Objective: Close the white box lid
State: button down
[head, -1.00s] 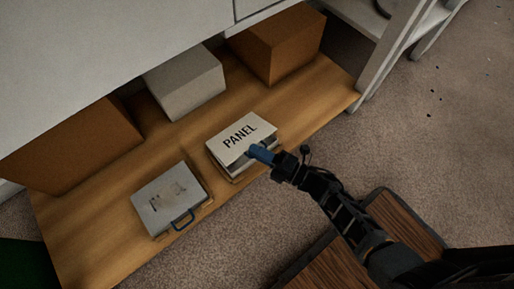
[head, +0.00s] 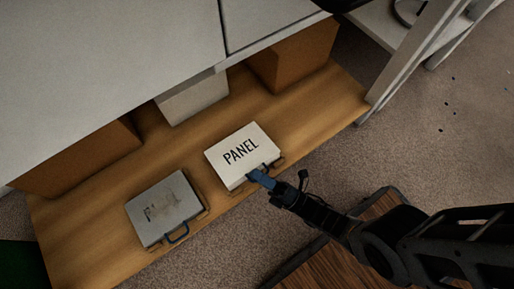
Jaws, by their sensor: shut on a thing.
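The white box (head: 232,153), with "PANEL" in black on its lid, sits on the wooden shelf. Its lid looks flat and level on the base, and I see no gap along the front. My gripper (head: 260,178), with blue fingers, is shut at the box's front edge, near the dark handle fittings. The fingers hide part of that edge, so whether they hold the lid's rim or the handle is unclear.
A grey case (head: 165,203) with worn lettering and a blue handle lies left of the white box. Brown boxes (head: 85,160) (head: 298,55) and a pale box (head: 195,97) stand behind. A white cabinet (head: 110,60) overhangs the wooden shelf (head: 335,85). Carpet lies in front.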

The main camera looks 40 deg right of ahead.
jog(key=shift+s+f, duration=0.1)
jog(key=shift+s, duration=0.1)
dwell(0.4)
jog(key=c, duration=1.5)
grip_release()
jog(key=shift+d, duration=0.1)
jog(key=shift+r+p, duration=0.4)
jog(key=shift+r, duration=0.05)
jog(key=s+d+r+p, duration=0.1)
jog(key=d+r+p, duration=0.1)
jog(key=d+r, duration=0.1)
jog(key=s+d+r+p, duration=0.2)
jog(key=d+r, duration=0.1)
jog(key=d, duration=0.1)
jog(key=s+d+r+p, duration=0.2)
jog(key=d+r, duration=0.1)
jog(key=r, duration=0.1)
jog(key=shift+d+r+p, duration=0.1)
jog(key=shift+d+p, duration=0.15)
jog(key=shift+p, duration=0.15)
